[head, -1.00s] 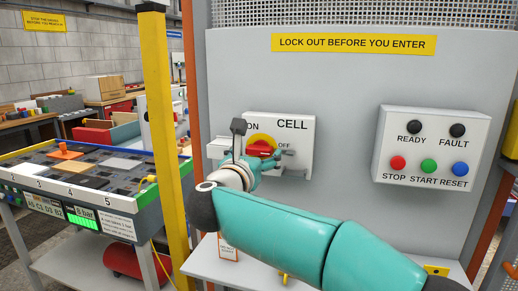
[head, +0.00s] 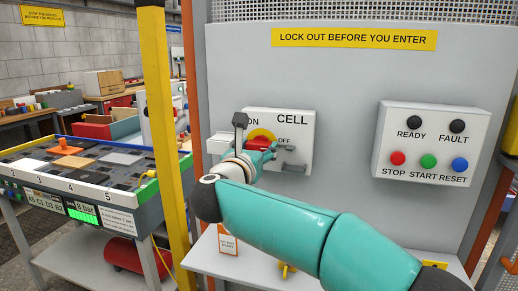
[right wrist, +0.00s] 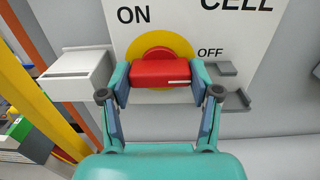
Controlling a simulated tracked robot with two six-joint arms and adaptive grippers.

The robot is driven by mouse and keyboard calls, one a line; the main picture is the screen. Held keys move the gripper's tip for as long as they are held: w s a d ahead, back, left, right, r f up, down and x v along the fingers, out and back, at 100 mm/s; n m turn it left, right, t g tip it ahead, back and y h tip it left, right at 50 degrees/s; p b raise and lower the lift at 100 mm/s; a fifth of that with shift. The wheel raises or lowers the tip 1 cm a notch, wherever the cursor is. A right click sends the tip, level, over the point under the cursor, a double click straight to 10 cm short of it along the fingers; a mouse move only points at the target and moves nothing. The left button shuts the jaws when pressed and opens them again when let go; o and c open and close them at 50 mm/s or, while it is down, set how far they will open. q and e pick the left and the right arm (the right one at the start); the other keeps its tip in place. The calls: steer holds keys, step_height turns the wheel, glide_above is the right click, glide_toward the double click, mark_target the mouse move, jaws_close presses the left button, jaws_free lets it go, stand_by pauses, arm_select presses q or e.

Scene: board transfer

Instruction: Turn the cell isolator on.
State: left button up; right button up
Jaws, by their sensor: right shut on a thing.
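The cell isolator is a white box (head: 297,150) on the grey panel, marked CELL, ON at upper left and OFF at right. Its red handle (right wrist: 160,73) sits on a yellow disc (right wrist: 187,47) and lies level, its white mark at the right end towards OFF. My right gripper (right wrist: 167,80) is shut on the red handle, one finger at each end. In the head view my right gripper (head: 262,146) partly hides the handle. My left gripper is not in view.
A grey bracket (right wrist: 232,97) juts out right of the handle, and a white box-like holder (right wrist: 78,72) is at its left. A button box (head: 432,146) is further right. A yellow post (head: 160,130) stands left. An orange-edged tag (head: 228,242) stands on the shelf below.

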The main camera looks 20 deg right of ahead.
steer(key=n+p, duration=0.1)
steer(key=n, duration=0.3)
steer(key=shift+n, duration=0.3)
steer(key=n+p, duration=0.1)
steer(key=n, duration=0.2)
steer(key=shift+r+n, duration=0.1)
steer(key=shift+n, duration=0.2)
steer(key=n+p, duration=0.3)
steer(key=n, duration=0.3)
steer(key=shift+a, duration=0.1)
steer(key=shift+f+n+p, duration=0.15)
steer(key=shift+n+p, duration=0.4)
steer(key=shift+n, duration=0.4)
steer(key=shift+f+n+p, duration=0.15)
steer(key=shift+n+p, duration=0.4)
steer(key=shift+n, duration=0.4)
steer(key=o, duration=1)
steer(key=shift+o, duration=0.7)
